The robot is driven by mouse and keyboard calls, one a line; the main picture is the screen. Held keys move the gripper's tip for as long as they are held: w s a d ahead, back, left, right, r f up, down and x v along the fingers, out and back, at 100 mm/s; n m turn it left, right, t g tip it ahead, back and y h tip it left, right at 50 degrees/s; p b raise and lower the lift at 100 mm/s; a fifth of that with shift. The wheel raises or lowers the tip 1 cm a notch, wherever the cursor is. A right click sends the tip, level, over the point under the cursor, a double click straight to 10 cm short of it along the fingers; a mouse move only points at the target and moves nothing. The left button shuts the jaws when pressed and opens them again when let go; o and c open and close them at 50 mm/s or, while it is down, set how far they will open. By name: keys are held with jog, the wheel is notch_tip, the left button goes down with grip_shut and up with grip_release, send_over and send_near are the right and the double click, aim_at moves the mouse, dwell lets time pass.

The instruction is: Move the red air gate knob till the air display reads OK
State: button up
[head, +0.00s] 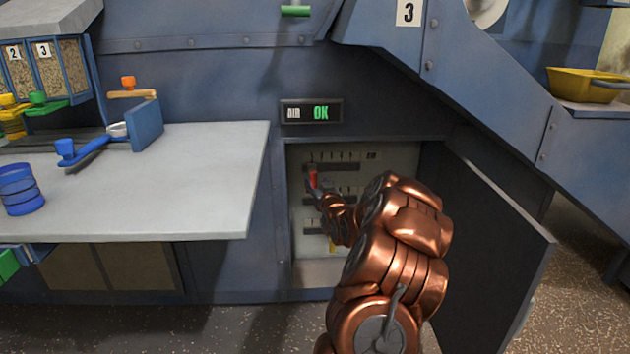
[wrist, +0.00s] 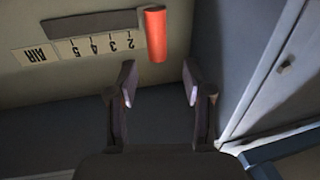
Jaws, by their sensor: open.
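The air display (head: 312,111) above the open cabinet reads "AIR OK" in the head view, with OK in green. The red air gate knob (head: 312,176) sits at the left end of the top slot in the cabinet. In the wrist view the red knob (wrist: 155,34) stands near the low-number end of the AIR scale (wrist: 95,46), whose numbers appear upside down. My gripper (wrist: 156,82) is open, its two fingers apart and empty, just short of the knob. In the head view my arm hides part of the cabinet's lower right.
The cabinet door (head: 492,245) stands open on the right. More slots lie below the top one, with a yellow knob (head: 332,245) low down. A grey table (head: 200,190) with a blue cup (head: 20,190) and blue scoop is at the left.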

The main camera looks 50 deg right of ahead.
jog(key=v, duration=0.6)
jog(key=shift+s+a, duration=0.25)
jog(key=shift+r, duration=0.1)
dwell(0.4)
